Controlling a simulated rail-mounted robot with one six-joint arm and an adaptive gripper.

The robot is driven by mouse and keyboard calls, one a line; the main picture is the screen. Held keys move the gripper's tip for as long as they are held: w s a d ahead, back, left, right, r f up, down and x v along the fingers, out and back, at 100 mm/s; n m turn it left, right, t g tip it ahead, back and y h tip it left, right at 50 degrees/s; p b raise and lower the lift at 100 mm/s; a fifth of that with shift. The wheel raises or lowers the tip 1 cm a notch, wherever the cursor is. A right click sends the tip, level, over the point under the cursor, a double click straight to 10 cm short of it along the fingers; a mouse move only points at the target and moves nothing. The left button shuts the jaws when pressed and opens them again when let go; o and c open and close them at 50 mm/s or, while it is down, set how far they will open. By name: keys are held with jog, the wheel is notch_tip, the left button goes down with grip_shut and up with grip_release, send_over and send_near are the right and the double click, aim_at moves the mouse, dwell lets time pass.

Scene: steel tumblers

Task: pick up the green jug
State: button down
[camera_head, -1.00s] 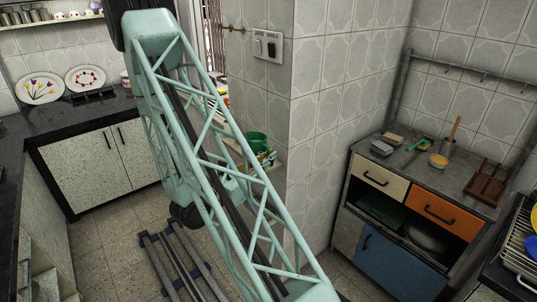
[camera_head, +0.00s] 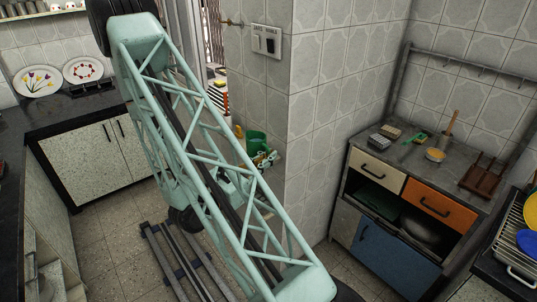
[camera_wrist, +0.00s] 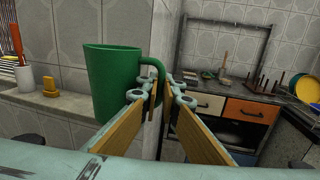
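The green jug (camera_wrist: 112,85) stands out in the left half of the wrist view, upright or nearly so. Its handle (camera_wrist: 152,66) points right, toward my gripper. My gripper (camera_wrist: 162,88) has its fingertips close together around the handle; the left tip hides part of the handle. The fingers look shut on it. In the head view the jug (camera_head: 256,142) is partly hidden by my gripper (camera_head: 265,159) and arm. I cannot tell whether the jug's base touches the tiled ledge (camera_wrist: 65,107).
A yellow object (camera_wrist: 49,86) is on the ledge left of the jug. The tiled wall corner (camera_head: 290,130) rises close to the jug's right. A cabinet (camera_head: 400,215) with small items on top stands farther right.

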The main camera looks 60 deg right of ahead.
jog(key=shift+s+a+r+p, duration=0.1)
jog(key=shift+s+a+p, duration=0.2)
jog(key=shift+p, duration=0.2)
dwell(0.5)
jog(key=shift+w, duration=0.15)
dwell(1.4)
jog(key=w+a+f+n+t, duration=0.2)
jog(key=w+a+f+t, duration=0.2)
jog(key=w+a, duration=0.7)
jog(key=w+a+f+n+t, duration=0.3)
jog(key=w+a, duration=0.5)
jog(key=w, duration=0.5)
jog(key=w+a+f+n+t+y, duration=0.1)
jog(key=w+a, duration=0.3)
jog(key=a, duration=0.4)
jog(key=w+a+f+n+t+y, duration=0.1)
jog(key=w+a+f+t, duration=0.2)
jog(key=a, duration=0.6)
jog(key=w+a+f+n+t+y, duration=0.1)
jog(key=w+a+n+t, duration=0.1)
jog(key=w+a, duration=0.3)
jog(key=a, duration=0.4)
jog(key=shift+w+f+y, duration=0.2)
jog(key=shift+f+y, duration=0.1)
jog(key=shift+f, duration=0.1)
jog(key=shift+w+d+r+n+t, duration=0.15)
jog(key=shift+n+t, duration=0.15)
jog(key=shift+t, duration=0.3)
